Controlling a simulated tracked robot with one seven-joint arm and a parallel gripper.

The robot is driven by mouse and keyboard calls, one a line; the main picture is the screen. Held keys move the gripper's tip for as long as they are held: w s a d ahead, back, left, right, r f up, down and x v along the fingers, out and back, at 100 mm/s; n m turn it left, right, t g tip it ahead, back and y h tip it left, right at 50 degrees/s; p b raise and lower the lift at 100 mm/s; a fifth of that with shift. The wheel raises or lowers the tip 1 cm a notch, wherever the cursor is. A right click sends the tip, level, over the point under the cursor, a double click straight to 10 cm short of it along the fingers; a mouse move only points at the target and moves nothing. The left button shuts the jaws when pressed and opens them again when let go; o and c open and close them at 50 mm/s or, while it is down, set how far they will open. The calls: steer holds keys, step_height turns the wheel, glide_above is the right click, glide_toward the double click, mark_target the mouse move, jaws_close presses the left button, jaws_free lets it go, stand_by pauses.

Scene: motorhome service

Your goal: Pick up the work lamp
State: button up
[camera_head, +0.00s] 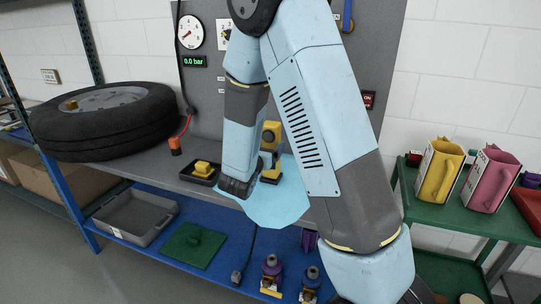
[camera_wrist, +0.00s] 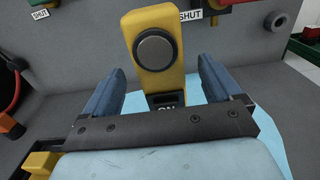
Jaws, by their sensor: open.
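The yellow work lamp (camera_head: 272,133) stands upright on the workbench, at a light blue cloth (camera_head: 275,205), partly hidden by my arm in the head view. In the wrist view the lamp (camera_wrist: 165,65) shows its round grey lens and a dark label at its lower part. My gripper (camera_wrist: 160,90) is open, with one blue-grey finger on each side of the lamp. Gaps show between the fingers and the lamp. In the head view my gripper is mostly hidden by my own arm.
A tyre (camera_head: 105,135) lies left on the bench. A small black tray (camera_head: 197,176) with a yellow block sits just left of my gripper. A grey panel (camera_head: 385,45) with gauges rises behind. Yellow (camera_head: 439,172) and pink (camera_head: 489,180) jugs stand on a green shelf at right.

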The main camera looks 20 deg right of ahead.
steer(key=shift+x, duration=3.35)
steer(key=shift+r, duration=0.15)
steer(key=shift+c, duration=0.4)
steer(key=c, duration=1.6)
